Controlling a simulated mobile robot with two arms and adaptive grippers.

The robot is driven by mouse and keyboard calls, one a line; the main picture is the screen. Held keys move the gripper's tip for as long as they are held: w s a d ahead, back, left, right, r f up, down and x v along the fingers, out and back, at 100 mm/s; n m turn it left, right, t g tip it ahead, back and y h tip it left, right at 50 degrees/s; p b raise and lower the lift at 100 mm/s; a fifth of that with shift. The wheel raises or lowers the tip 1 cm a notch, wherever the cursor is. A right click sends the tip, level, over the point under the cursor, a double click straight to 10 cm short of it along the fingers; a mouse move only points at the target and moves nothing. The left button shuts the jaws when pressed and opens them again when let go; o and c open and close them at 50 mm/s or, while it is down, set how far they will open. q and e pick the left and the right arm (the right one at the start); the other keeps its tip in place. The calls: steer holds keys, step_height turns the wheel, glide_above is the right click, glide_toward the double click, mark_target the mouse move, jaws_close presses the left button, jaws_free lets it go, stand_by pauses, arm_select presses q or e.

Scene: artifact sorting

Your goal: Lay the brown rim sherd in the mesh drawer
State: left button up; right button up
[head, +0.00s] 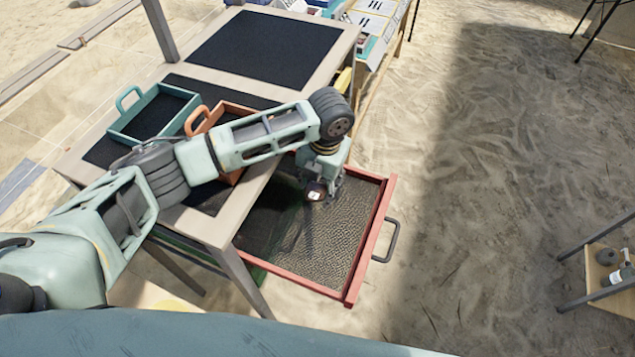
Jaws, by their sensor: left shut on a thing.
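The mesh drawer (345,245) has a red frame and a dark mesh bottom. It is pulled out to the right from under the table. My left gripper (319,193) points down over the drawer, near its back side, and is shut on the brown rim sherd (314,194). The sherd is small and dark brown with a pale mark on it. I cannot tell whether it touches the mesh. My forearm crosses above the table and hides part of it. My right gripper is not in view.
A teal tray (113,134) and an orange tray (243,109) stand on the table (210,232). The drawer's grey handle (394,240) sticks out right over sand. A small wooden stand (595,285) with a bottle is at the lower right. Open sand lies between.

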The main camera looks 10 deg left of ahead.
mark_target(322, 191)
arm_select(q)
steer(key=shift+f, duration=0.2)
steer(key=o, duration=1.5)
steer(key=shift+r, duration=0.1)
step_height(322, 191, up, 12)
steer(key=d+b, duration=0.1)
steer(key=shift+b, duration=0.35)
steer(key=shift+d+r, duration=0.1)
